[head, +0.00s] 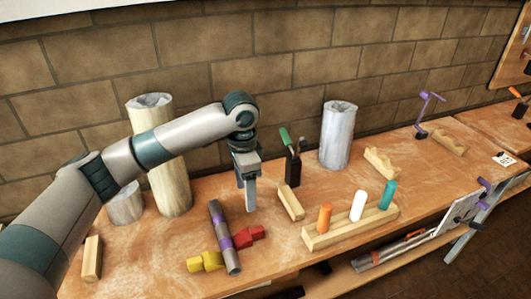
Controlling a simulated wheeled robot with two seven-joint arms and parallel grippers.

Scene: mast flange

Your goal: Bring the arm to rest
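My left arm comes in from the left and reaches over the wooden workbench (140,262). My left gripper (247,196) points down above the middle of the bench, behind a dark rod with purple bands (224,236). I see no object in it. Its fingers are seen nearly in line, so I cannot tell whether they are open or shut. My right gripper is not in view.
Close by are a yellow piece (205,262), a red piece (249,237), a dark tool holder (293,168) and wooden blocks. A rack (345,230) holds orange, white and teal pegs. Tall logs (337,135) stand near the brick wall.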

